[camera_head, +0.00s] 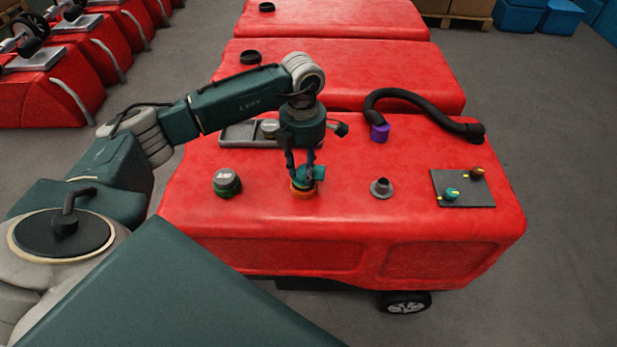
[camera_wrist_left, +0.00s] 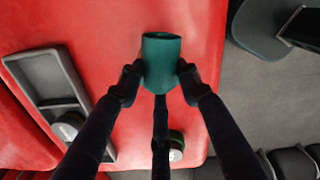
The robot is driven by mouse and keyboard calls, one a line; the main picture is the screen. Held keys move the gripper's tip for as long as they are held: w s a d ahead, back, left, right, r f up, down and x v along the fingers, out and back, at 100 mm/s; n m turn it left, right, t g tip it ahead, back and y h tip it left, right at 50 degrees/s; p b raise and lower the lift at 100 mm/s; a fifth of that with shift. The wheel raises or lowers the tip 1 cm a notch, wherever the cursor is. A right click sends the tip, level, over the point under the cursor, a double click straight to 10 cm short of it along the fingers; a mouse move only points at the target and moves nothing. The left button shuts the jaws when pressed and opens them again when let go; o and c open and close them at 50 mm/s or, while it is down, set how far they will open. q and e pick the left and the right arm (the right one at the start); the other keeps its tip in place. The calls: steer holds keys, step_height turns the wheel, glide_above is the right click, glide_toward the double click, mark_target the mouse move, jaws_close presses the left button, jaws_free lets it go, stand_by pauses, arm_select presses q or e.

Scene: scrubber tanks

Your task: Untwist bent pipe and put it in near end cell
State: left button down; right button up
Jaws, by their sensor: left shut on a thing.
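The bent pipe (camera_head: 314,173) is a short teal elbow. It sits at an orange ring (camera_head: 303,190) on the red tank top (camera_head: 345,220); I cannot tell whether it is still joined to the ring. My left gripper (camera_head: 302,170) points down and is shut on the pipe. In the left wrist view the pipe's open teal end (camera_wrist_left: 161,62) shows between the fingers (camera_wrist_left: 158,78). The grey tray with cells (camera_head: 232,141) lies behind the gripper, partly hidden by my arm; it also shows in the left wrist view (camera_wrist_left: 38,68). My right gripper is not in view.
A grey-topped green cap (camera_head: 227,183) stands left of the pipe, a grey flanged stub (camera_head: 381,188) right. A round grey piece (camera_head: 270,127) lies in the tray. A black hose (camera_head: 425,104) with a purple collar (camera_head: 379,132) and a knob panel (camera_head: 463,188) are farther right.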

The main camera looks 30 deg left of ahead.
mark_target(304, 165)
arm_select(q)
steer(key=shift+r, duration=0.15)
steer(key=shift+r+p, duration=1.65)
steer(key=shift+r, duration=0.75)
